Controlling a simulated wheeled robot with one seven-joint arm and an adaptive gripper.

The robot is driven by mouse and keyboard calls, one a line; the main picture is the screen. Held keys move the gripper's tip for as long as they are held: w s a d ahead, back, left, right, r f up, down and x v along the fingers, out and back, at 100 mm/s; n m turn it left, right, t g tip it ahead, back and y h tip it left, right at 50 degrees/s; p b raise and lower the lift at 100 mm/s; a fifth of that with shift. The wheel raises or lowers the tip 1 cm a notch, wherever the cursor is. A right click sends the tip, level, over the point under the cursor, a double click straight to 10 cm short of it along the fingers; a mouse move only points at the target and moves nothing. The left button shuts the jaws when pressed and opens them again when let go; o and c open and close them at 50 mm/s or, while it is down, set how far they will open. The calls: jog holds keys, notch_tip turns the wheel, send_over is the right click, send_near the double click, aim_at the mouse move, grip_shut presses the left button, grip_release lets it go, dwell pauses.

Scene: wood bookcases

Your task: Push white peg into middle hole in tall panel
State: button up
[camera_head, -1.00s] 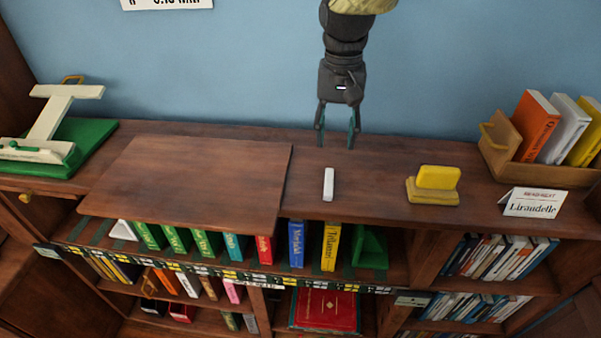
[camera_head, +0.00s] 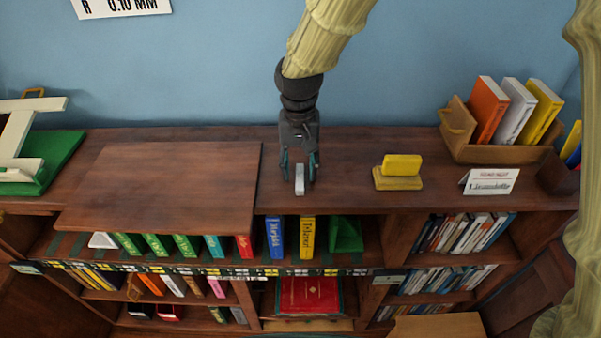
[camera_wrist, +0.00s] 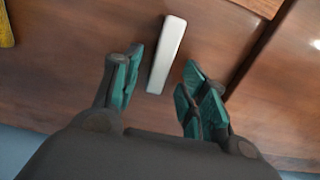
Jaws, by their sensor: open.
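The white peg (camera_head: 299,181) lies on the bookcase top, right of a raised brown wooden panel (camera_head: 170,185). My gripper (camera_head: 299,178) is open and low over the bookcase top, with a finger to each side of the peg's near-wall end. In the wrist view the peg (camera_wrist: 167,54) lies between and beyond the teal fingertips (camera_wrist: 160,85), with visible gaps on both sides. I cannot tell the exact height of the fingers above the wood. No panel with a row of holes can be made out in these views.
A yellow block on a base (camera_head: 399,172) stands right of the peg. A white card (camera_head: 490,181) and a wooden book box (camera_head: 500,150) are further right. Book-filled shelves (camera_head: 270,240) lie below the front edge.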

jog(key=shift+d+f, duration=0.1)
jog(key=shift+f, duration=0.35)
jog(key=shift+c, duration=0.2)
jog(key=c, duration=0.9)
jog(key=shift+o, duration=0.2)
jog(key=shift+r, duration=0.15)
